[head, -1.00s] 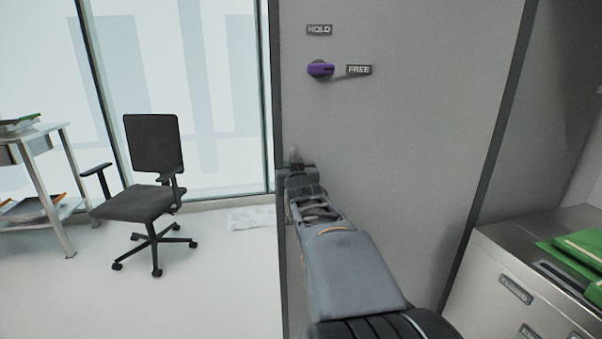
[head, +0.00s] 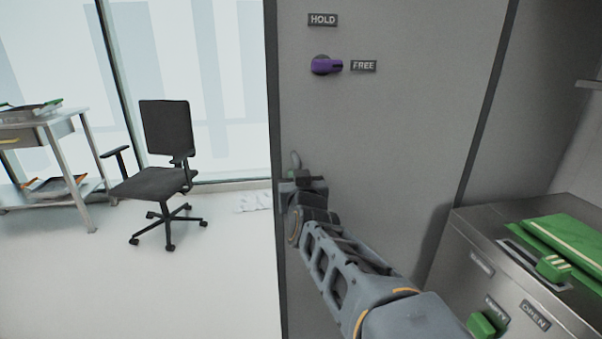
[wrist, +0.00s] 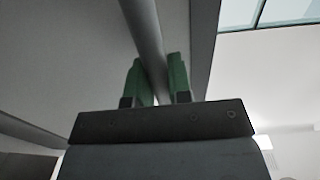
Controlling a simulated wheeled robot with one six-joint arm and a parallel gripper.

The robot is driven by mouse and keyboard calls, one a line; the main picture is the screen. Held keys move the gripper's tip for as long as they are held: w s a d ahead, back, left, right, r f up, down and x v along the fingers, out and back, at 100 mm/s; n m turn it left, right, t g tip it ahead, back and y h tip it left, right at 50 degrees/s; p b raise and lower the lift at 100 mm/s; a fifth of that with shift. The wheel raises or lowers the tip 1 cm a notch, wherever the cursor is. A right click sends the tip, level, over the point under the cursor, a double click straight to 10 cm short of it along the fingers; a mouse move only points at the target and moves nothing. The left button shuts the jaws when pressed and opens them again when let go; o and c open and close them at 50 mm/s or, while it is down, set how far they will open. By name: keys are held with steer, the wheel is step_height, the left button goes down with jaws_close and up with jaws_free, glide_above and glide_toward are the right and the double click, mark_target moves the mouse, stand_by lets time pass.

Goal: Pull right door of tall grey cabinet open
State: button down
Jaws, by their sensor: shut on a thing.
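A large flat grey panel, the cabinet door (head: 400,130), fills the middle of the head view, with its dark left edge upright. The door also shows in the wrist view (wrist: 75,50). My gripper (head: 295,165) is at this left edge, below the purple knob. In the wrist view, the green fingers of my gripper (wrist: 160,78) are closed on either side of a round grey bar handle (wrist: 143,30). In the head view the handle is hidden by the gripper.
A purple knob (head: 325,66) points towards a FREE label (head: 363,66); a HOLD label (head: 322,20) is above. A metal unit (head: 480,225) with green items stands right.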

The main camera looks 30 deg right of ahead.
steer(key=shift+s+r, duration=0.1)
steer(key=shift+s, duration=0.1)
steer(key=c, duration=1.1)
jaws_free()
steer(key=shift+a, duration=0.1)
